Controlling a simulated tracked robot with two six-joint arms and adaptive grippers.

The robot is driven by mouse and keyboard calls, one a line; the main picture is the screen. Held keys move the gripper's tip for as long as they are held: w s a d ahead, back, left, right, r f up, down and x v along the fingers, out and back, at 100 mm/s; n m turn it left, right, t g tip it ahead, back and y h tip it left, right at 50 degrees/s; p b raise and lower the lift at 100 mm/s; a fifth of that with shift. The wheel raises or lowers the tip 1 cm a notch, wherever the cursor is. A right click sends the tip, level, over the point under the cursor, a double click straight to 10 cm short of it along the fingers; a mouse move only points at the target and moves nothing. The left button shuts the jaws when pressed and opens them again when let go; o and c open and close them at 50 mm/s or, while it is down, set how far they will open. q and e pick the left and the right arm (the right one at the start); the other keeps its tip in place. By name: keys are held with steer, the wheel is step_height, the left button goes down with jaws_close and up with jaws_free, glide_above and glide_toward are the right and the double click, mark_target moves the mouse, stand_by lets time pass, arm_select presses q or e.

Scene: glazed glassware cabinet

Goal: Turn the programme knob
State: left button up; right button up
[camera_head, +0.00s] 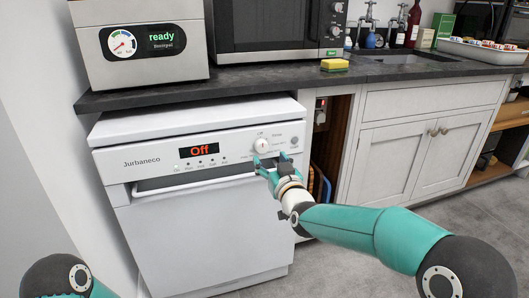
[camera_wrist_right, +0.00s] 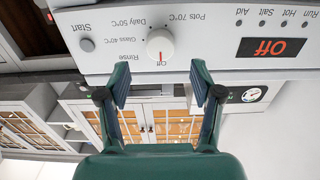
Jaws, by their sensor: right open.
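The white programme knob (camera_head: 262,145) is on the right part of the dishwasher's control panel. In the right wrist view, upside down, the knob (camera_wrist_right: 160,42) has its red pointer at "Off"; Rinse, Glass 40°C, Daily 50°C and Pots 70°C are printed around it. The dishwasher display (camera_head: 199,151) reads "Off" in red. My right gripper (camera_head: 266,161) is just below the knob in the head view. In the wrist view the open fingers (camera_wrist_right: 159,73) point at the knob, one to each side, with nothing between them. My left gripper is out of view; only part of that arm shows.
The Start button (camera_wrist_right: 87,45) is beside the knob. A dark worktop (camera_head: 390,72) overhangs the dishwasher and holds a machine reading "ready" (camera_head: 150,42), a microwave (camera_head: 265,28) and a yellow-green sponge (camera_head: 334,65). Base cabinets (camera_head: 400,150) stand to the right.

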mark_target(263, 149)
steer(key=shift+x, duration=3.05)
steer(key=c, duration=1)
steer(key=shift+d, duration=0.2)
steer(key=shift+c, duration=0.7)
steer(key=shift+a, duration=0.15)
steer(key=shift+f+m+b, duration=0.2)
steer(key=shift+m+b, duration=1.85)
steer(key=shift+m, duration=0.25)
steer(key=m+b, duration=0.2)
steer(key=m, duration=0.1)
steer(key=shift+r+m+b, duration=0.15)
steer(key=shift+m+b, duration=0.45)
steer(key=shift+m, duration=0.5)
